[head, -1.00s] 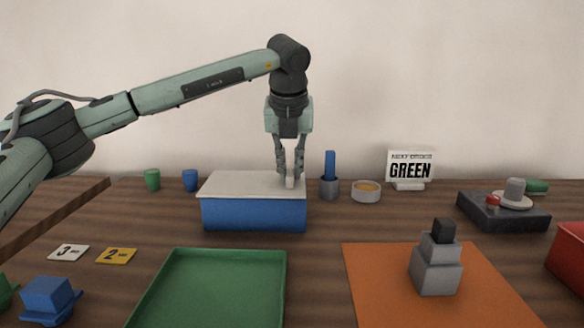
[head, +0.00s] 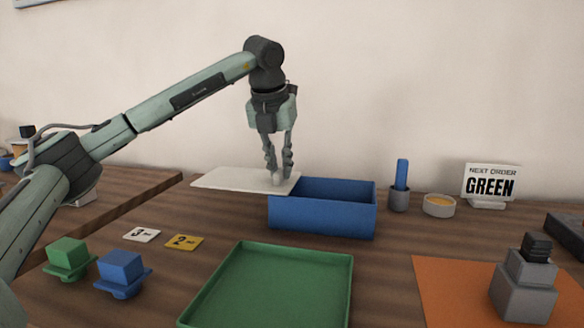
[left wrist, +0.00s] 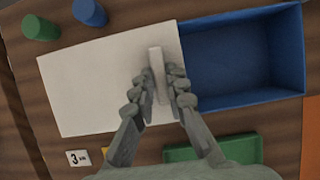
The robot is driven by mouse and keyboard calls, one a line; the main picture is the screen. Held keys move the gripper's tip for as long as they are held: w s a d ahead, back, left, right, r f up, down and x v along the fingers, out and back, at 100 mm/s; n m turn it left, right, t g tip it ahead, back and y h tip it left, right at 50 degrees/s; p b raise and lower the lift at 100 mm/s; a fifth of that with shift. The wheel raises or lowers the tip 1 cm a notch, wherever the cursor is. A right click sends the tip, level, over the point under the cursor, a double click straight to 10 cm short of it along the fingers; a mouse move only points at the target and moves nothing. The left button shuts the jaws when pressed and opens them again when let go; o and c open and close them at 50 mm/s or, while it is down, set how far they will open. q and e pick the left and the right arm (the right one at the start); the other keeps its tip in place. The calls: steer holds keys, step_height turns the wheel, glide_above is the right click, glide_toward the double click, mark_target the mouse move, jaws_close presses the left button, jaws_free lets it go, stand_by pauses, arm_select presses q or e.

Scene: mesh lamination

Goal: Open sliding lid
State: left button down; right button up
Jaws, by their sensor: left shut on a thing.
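The white sliding lid (head: 238,181) lies well to the left of the blue box (head: 325,214), with only its right edge still over the box's left end. In the left wrist view the lid (left wrist: 95,85) covers the left and the box's blue interior (left wrist: 235,58) lies open on the right; it looks empty where visible. My left gripper (head: 278,176) points down and is shut on the lid's small white handle near the lid's right edge. The handle (left wrist: 158,75) shows between the fingers in the left wrist view. My right gripper is not in view.
A green tray (head: 270,290) lies in front of the box. Number cards (head: 184,242) and green (head: 68,257) and blue (head: 122,270) blocks are at front left. A grey cup (head: 399,199), a bowl (head: 438,206) and a sign (head: 490,183) stand right. Green and blue cylinders (left wrist: 89,12) stand behind the lid.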

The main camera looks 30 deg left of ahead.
arm_select(q)
steer(key=c, duration=1.5)
jaws_free()
steer(key=shift+c, duration=0.2)
steer(key=v, duration=1.2)
steer(key=shift+s, duration=0.1)
